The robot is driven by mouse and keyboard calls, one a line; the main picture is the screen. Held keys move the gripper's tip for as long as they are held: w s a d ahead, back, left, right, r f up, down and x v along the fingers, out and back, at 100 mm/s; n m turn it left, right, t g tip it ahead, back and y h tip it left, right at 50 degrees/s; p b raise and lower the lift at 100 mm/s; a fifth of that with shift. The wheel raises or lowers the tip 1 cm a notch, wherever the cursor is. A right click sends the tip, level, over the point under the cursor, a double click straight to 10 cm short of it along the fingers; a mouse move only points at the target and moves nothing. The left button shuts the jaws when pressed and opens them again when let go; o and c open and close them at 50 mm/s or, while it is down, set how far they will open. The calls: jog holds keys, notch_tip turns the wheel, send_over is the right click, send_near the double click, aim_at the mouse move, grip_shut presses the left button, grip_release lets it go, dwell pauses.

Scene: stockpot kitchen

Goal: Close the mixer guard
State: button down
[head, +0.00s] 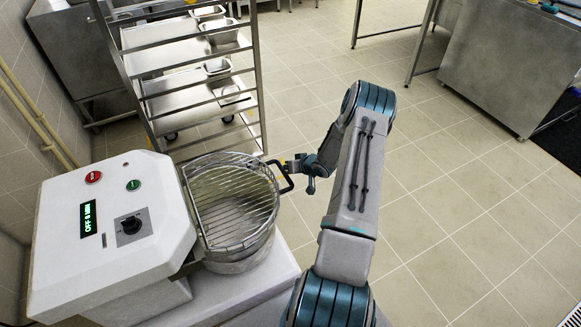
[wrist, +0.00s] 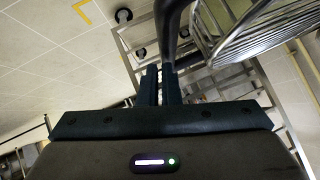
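The mixer (head: 110,235) is a white machine at the left of the head view, with a steel bowl (head: 240,262) at its right side. The wire guard (head: 232,205) spans the bowl's top, its curved rim towards the back right. A dark handle (head: 288,182) sticks out from its right side. My gripper (head: 295,166) is at this handle. In the wrist view, my gripper's two fingers (wrist: 161,85) are close together, with the handle (wrist: 169,40) running down to their tips. They look shut on it, though the contact is partly hidden. Guard wires (wrist: 265,35) show at upper right.
A steel tray rack (head: 190,85) stands behind the mixer. The mixer's front has a red button (head: 93,177), a green button (head: 133,185) and a dial (head: 131,225). A steel cabinet (head: 510,60) is at the far right. The tiled floor (head: 440,210) right of my arm is clear.

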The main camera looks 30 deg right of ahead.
jog(key=shift+s+a+f, duration=0.25)
jog(key=shift+s+f, duration=0.1)
jog(key=shift+f, duration=0.2)
jog(key=s+d+r+p, duration=0.3)
jog(key=s+d+r, duration=0.35)
jog(key=r, duration=0.35)
jog(key=a+r+g+h+p, duration=0.1)
jog(key=a+r+g+h, duration=0.3)
jog(key=r, duration=0.8)
jog(key=a+r+t+h+p, duration=0.15)
jog(key=a+r, duration=0.35)
jog(key=r, duration=0.7)
jog(key=s+a+r+n+g+y, duration=0.1)
jog(key=s+a+r, duration=0.4)
jog(key=s+a, duration=0.5)
jog(key=s+a+r+n+g+y, duration=0.1)
jog(key=s+a+r+g+y, duration=0.1)
jog(key=s+a+r, duration=0.4)
jog(key=s+a+g, duration=0.1)
jog(key=s+a, duration=0.4)
jog(key=s, duration=0.2)
jog(key=shift+s+a+r, duration=0.25)
jog(key=shift+s+r, duration=0.05)
jog(key=shift+s, duration=0.05)
jog(key=c, duration=2.1)
grip_release()
jog(key=shift+c, duration=0.2)
